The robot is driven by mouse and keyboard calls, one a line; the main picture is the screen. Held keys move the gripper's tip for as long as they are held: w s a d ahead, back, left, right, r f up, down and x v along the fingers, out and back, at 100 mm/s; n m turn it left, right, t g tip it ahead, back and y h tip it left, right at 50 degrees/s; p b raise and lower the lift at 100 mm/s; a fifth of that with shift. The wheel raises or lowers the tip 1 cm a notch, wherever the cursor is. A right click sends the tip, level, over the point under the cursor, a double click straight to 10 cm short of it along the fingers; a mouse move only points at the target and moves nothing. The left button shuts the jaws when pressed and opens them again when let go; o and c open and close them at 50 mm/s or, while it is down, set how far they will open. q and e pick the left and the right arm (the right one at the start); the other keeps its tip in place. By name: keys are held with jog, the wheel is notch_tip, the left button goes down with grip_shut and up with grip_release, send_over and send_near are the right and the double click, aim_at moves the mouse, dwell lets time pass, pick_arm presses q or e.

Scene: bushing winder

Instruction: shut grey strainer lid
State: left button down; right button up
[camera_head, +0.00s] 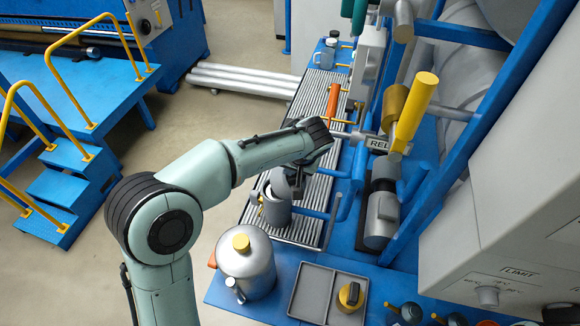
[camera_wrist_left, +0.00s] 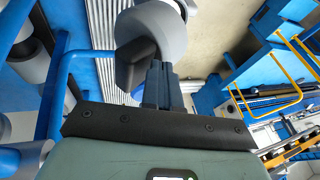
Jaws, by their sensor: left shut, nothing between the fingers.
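The grey strainer (camera_head: 276,213) is a small upright pot on the ribbed grey rack of the blue bench. A grey piece that looks like its lid (camera_head: 279,182) stands up at its top, partly hidden by my gripper. My left gripper (camera_head: 298,190) points down at the strainer's back right rim, shut and empty. In the left wrist view the shut fingers (camera_wrist_left: 160,85) are close to a dark block beside a grey rounded body, likely the strainer (camera_wrist_left: 152,32). I cannot tell whether they touch. My right gripper is not in view.
A grey can with a yellow cap (camera_head: 245,264) stands in front of the strainer. A grey divided tray (camera_head: 313,292) holds a yellow-topped part. Blue tube handles (camera_head: 334,208) rise right of the strainer. The ribbed rack (camera_head: 312,103) behind has free room.

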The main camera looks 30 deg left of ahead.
aim_at(276, 178)
pick_arm(q)
jog(key=shift+a, duration=0.1)
jog(key=shift+s+a+h, duration=0.15)
jog(key=shift+a+h, duration=0.15)
jog(key=shift+a, duration=0.15)
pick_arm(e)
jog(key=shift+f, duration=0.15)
pick_arm(q)
jog(key=shift+a+h, duration=0.25)
jog(key=shift+h, duration=0.05)
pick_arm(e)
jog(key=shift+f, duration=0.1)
